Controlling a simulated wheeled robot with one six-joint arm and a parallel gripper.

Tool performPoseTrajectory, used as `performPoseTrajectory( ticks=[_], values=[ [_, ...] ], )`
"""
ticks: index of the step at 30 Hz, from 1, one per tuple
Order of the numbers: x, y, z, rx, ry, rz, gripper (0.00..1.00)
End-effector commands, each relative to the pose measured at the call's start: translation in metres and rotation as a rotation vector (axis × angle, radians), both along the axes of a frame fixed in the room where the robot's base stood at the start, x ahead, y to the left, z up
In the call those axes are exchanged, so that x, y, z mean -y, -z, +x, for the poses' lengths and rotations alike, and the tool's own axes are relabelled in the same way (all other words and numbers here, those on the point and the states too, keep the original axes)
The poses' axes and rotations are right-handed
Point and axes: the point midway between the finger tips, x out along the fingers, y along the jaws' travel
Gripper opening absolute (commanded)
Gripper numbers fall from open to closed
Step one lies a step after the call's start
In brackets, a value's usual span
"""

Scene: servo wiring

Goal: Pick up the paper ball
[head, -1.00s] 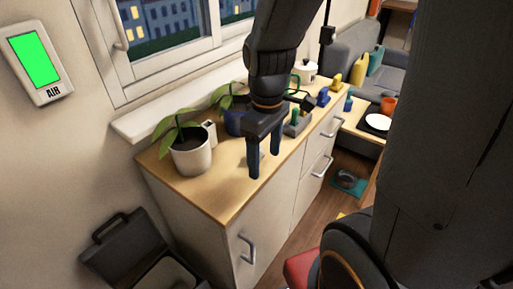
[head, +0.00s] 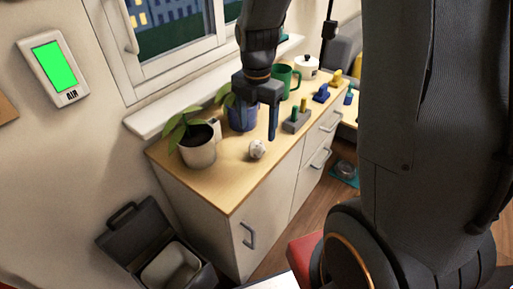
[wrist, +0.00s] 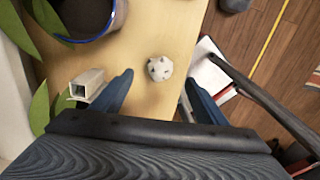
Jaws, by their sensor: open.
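The paper ball (head: 257,149) is a small whitish crumpled ball with dark specks. It lies on the wooden top of the cabinet (head: 222,186), near its front edge. In the wrist view the paper ball (wrist: 159,68) shows ahead of the fingertips, between their lines and apart from them. My gripper (head: 262,122) is open, points down and hangs above the cabinet top, behind the ball in the head view. In the wrist view my gripper's two blue fingers (wrist: 157,85) are spread with nothing between them.
A white-potted plant (head: 198,148) stands left of the ball, and a blue pot (head: 240,117) behind. A small square metal tube (wrist: 88,85) lies near the left finger. A grey block with green pegs (head: 296,122) and a green mug (head: 287,80) stand farther back. An open dark case (head: 150,235) is on the floor.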

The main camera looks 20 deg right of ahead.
Motion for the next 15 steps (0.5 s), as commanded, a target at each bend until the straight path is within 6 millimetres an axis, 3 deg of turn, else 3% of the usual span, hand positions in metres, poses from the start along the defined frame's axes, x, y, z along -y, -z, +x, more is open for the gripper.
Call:
performPoseTrajectory(
  ticks=[15],
  values=[
    [-0.002, 0.054, -0.006, -0.004, 0.001, 0.000, 0.67]
  ],
)
